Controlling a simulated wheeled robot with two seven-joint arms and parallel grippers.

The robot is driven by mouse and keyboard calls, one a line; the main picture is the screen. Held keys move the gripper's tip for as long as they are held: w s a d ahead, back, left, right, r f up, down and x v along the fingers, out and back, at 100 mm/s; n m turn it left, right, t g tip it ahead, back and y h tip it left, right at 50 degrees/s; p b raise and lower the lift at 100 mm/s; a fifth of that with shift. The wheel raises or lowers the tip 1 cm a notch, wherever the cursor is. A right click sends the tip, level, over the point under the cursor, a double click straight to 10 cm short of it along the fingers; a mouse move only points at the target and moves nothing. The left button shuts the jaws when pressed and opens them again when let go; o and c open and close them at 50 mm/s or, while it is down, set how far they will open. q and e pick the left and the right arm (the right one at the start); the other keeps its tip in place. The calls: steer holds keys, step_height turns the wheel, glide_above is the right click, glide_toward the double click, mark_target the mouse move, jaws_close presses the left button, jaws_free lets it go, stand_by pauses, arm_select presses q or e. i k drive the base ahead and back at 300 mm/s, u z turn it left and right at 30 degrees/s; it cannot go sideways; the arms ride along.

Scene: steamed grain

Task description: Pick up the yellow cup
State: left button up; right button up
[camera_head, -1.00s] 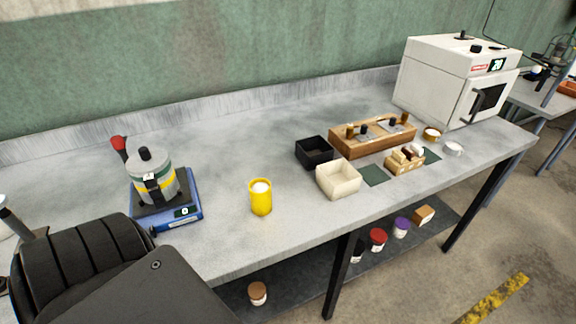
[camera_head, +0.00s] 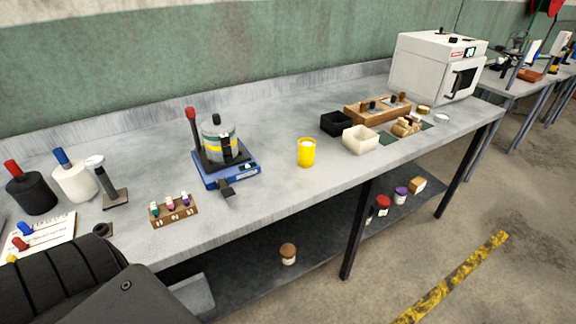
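The yellow cup (camera_head: 306,153) stands upright on the grey bench (camera_head: 270,203), near its front edge and right of the blue-based device. Something white shows inside its top. Nothing touches the cup. Neither of my grippers shows in the head view. A dark part of my own body fills the lower left corner, well away from the cup.
A blue-based device with a metal pot (camera_head: 218,140) stands left of the cup. Right of it are a black box (camera_head: 336,123), a cream box (camera_head: 360,140) and a wooden rack (camera_head: 378,107). A small vial rack (camera_head: 174,211) stands left. Bench around the cup is clear.

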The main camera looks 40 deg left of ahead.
mark_target(305, 157)
steer(key=u, duration=1.1)
